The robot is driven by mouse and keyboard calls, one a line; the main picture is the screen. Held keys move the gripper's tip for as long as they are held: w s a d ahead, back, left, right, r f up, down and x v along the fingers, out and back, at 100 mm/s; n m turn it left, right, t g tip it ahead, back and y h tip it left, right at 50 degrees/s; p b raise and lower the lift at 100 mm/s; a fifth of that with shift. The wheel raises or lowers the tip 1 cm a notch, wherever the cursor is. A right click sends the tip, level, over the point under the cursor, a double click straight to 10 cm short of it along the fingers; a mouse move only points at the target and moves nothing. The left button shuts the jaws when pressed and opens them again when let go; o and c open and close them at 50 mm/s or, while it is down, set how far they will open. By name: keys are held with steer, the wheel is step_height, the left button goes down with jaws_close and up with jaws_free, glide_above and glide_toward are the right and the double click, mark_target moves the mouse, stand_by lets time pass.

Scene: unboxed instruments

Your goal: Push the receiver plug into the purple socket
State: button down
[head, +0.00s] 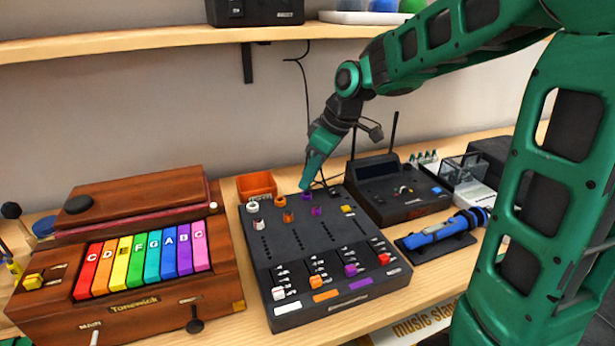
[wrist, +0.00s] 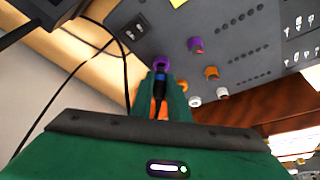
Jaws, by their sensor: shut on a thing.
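My gripper (head: 306,184) points down at the back edge of the black mixer (head: 330,245). In the wrist view my gripper (wrist: 160,90) is shut on the receiver plug (wrist: 160,84), a dark plug with a blue band. The purple socket (wrist: 161,62) is right at the plug's tip; it also shows below my fingertips in the head view (head: 306,196). The plug lines up with the socket and overlaps it in the picture. I cannot tell how deep the plug sits, if it is in at all. My fingers hide part of the plug.
Orange and white sockets and knobs sit near the purple one. The receiver (head: 400,188) with two antennas stands right of the mixer, with black cables behind. An orange bin (head: 257,186) is behind the mixer, a wooden keyboard (head: 130,262) left, a blue tool (head: 440,234) right.

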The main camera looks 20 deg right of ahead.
mark_target(310, 195)
steer(key=shift+f, duration=0.95)
stand_by(0.3)
steer(key=shift+s+f, duration=0.3)
steer(key=shift+f, duration=0.2)
stand_by(0.3)
steer(key=c, duration=1.7)
jaws_free()
steer(key=shift+o, duration=0.4)
steer(key=shift+w+f, duration=0.1)
steer(key=shift+a, duration=0.15)
steer(key=w+v, duration=0.1)
steer(key=v, duration=1.1)
steer(key=s+d+f+m+g+h, duration=0.1)
steer(key=s+d+f+m, duration=0.3)
steer(key=s, duration=0.5)
steer(key=s+d+f+m+g+h, duration=0.1)
steer(key=s+d+f+m, duration=0.3)
steer(key=s, duration=0.5)
steer(key=s+d+f+m+g+h, duration=0.1)
steer(key=s+d+f+m, duration=0.3)
steer(key=s+m, duration=0.3)
steer(key=shift+s+d+f, duration=0.1)
steer(key=shift+s+d, duration=0.35)
steer(key=shift+s, duration=0.35)
steer(key=shift+s+d+f, duration=0.1)
steer(key=shift+s+d, duration=0.3)
steer(key=shift+s, duration=0.35)
